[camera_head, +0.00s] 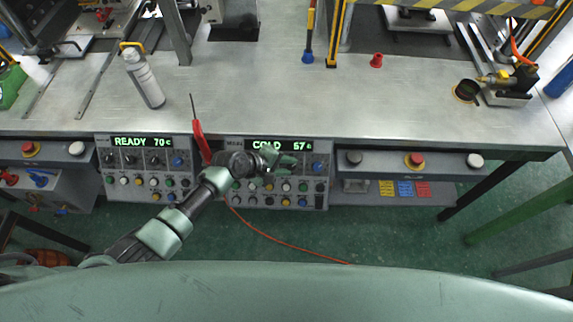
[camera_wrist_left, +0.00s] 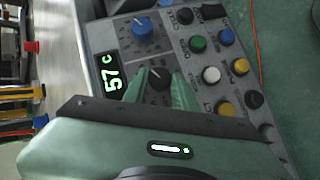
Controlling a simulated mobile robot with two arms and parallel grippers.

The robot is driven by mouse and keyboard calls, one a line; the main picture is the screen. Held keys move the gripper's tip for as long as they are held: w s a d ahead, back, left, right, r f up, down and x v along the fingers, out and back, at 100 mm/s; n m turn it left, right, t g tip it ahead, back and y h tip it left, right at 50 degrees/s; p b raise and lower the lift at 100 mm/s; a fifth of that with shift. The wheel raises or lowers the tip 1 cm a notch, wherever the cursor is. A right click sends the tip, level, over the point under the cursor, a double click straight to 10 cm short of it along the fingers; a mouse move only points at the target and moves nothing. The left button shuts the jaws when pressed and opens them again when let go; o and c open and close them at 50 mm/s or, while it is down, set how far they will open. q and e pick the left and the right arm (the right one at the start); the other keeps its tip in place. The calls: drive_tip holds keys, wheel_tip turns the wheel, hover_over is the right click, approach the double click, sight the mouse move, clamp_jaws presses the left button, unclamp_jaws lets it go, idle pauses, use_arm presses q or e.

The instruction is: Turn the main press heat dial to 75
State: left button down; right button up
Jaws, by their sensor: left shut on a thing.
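The control panel (camera_head: 272,190) on the right has a green display (camera_head: 278,146) reading "COLD 57 c". My left gripper (camera_head: 282,164) reaches over this panel, just below the display. In the left wrist view, its green fingers (camera_wrist_left: 159,86) are shut on a black dial (camera_wrist_left: 158,77) with a pale pointer mark, beside the display (camera_wrist_left: 111,72) showing 57 c. In the head view the gripper hides most of this dial. A blue dial (camera_wrist_left: 143,28) sits next to it on the same panel. My right gripper is not in view.
The left panel's display (camera_head: 142,142) reads "READY 70 c". A red-handled tool (camera_head: 201,140) sticks up near my left wrist. A spray can (camera_head: 145,80) stands on the metal bench (camera_head: 270,100). Red emergency buttons (camera_head: 415,160) flank the panels. An orange cable (camera_head: 290,243) lies on the floor.

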use_arm(q)
drive_tip(key=c, duration=1.1)
unclamp_jaws()
drive_tip(key=shift+v, duration=3.85)
drive_tip(key=shift+s, duration=0.1)
